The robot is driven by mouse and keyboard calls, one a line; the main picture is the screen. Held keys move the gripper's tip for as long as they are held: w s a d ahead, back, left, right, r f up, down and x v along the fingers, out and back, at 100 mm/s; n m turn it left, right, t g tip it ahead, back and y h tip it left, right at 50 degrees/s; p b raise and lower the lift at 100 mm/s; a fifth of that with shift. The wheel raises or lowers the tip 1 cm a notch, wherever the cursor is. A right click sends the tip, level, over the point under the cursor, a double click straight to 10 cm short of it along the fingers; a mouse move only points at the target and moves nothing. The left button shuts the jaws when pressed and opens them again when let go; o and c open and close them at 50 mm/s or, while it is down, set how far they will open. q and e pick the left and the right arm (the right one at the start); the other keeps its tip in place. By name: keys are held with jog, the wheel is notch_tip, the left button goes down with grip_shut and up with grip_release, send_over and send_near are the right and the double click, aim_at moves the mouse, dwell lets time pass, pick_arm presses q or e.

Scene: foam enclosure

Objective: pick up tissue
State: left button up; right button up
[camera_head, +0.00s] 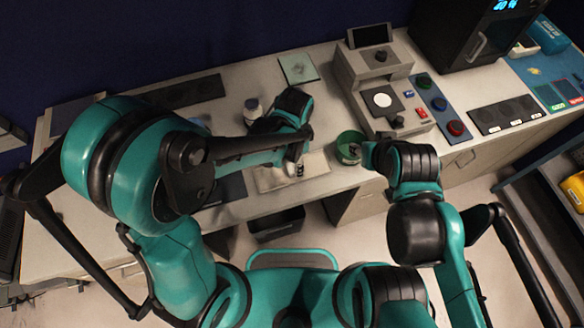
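No tissue can be made out for certain. A pale green square sheet (298,68) lies flat at the back of the bench and may be a tissue or a pad. A beige mat or tray (316,165) lies near the bench's front edge, partly hidden by my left arm. My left gripper (298,168) points down over this mat, with a small white and dark item at its tip; its fingers are too small and covered to read. My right gripper (369,155) is beside a green round container (349,147) at the front edge; its fingers are not clear.
A white-capped bottle (252,109) stands behind my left arm. A grey machine (378,88) with a screen and a panel of coloured buttons (438,104) stand right of centre. A black appliance (462,35) is at the back right. The bench between sheet and machine is clear.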

aim_at(293, 168)
pick_arm(q)
jog(key=f, duration=0.3)
jog(key=f+b, duration=0.1)
jog(key=f, duration=0.1)
jog(key=shift+w+a, duration=0.15)
jog(key=shift+w, duration=0.1)
jog(key=shift+r, duration=0.1)
jog(key=c, duration=0.8)
jog(key=shift+r, duration=0.1)
notch_tip(293, 168, up, 4)
jog(key=shift+r+p, duration=0.25)
jog(key=shift+p, duration=0.45)
jog(key=s+d+r, duration=0.2)
jog(key=s, duration=0.1)
jog(key=s+d+r+p, duration=0.1)
jog(key=s+d+r, duration=0.1)
jog(key=s+d, duration=0.1)
jog(key=s+d+r, duration=0.2)
jog(key=shift+s+d+r+p, duration=0.2)
jog(key=shift+s+d+p, duration=0.15)
jog(key=shift+s+p, duration=0.05)
jog(key=shift+o, duration=0.2)
